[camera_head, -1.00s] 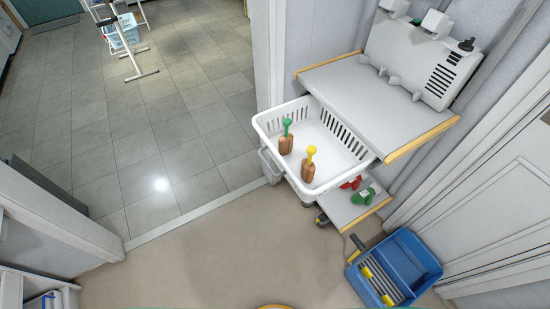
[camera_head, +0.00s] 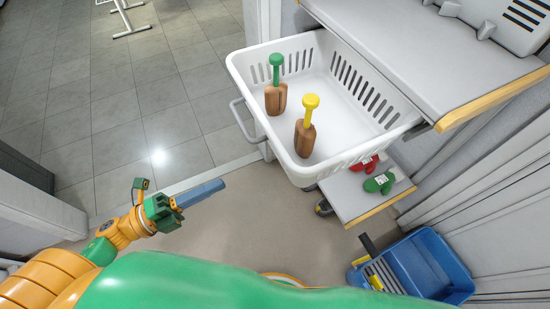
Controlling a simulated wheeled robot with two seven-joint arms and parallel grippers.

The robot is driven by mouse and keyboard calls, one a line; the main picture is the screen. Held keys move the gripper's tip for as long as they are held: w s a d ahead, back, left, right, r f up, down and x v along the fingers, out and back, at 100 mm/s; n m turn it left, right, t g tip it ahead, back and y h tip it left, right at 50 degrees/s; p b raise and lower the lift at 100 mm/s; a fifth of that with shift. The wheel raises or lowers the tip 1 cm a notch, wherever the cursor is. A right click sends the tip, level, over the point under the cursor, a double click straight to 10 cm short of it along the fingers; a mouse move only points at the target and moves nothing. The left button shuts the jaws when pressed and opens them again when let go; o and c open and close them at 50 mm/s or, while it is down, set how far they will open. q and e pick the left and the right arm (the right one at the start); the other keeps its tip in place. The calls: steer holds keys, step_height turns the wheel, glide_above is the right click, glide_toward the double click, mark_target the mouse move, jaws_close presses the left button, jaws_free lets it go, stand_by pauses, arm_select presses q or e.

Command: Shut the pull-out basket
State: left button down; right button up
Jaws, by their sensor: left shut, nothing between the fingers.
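The white pull-out basket (camera_head: 345,160) stands out from under the grey shelf unit, with slotted walls and a grey handle (camera_head: 242,120) on its left front side. Inside it stand two brown wooden pieces, one with a green knob (camera_head: 276,88) and one with a yellow knob (camera_head: 307,125). My left gripper (camera_head: 200,193) is shut and empty, below and to the left of the handle, with a clear gap to the basket. My right gripper is not in view.
A grey shelf (camera_head: 420,55) with yellow edging is right of the basket. A lower shelf (camera_head: 350,199) holds red and green items (camera_head: 380,183). A blue mop bucket (camera_head: 432,266) stands at lower right. The floor left of the basket is clear.

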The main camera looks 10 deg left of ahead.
mark_target(280, 154)
arm_select(q)
steer(key=p+x, duration=0.1)
steer(key=x, duration=1)
steer(key=shift+w+d+r+p, duration=0.1)
steer(key=shift+d+r+p, duration=0.1)
steer(key=shift+p, duration=0.15)
steer(key=shift+w+d, duration=0.3)
steer(key=shift+d, duration=0.05)
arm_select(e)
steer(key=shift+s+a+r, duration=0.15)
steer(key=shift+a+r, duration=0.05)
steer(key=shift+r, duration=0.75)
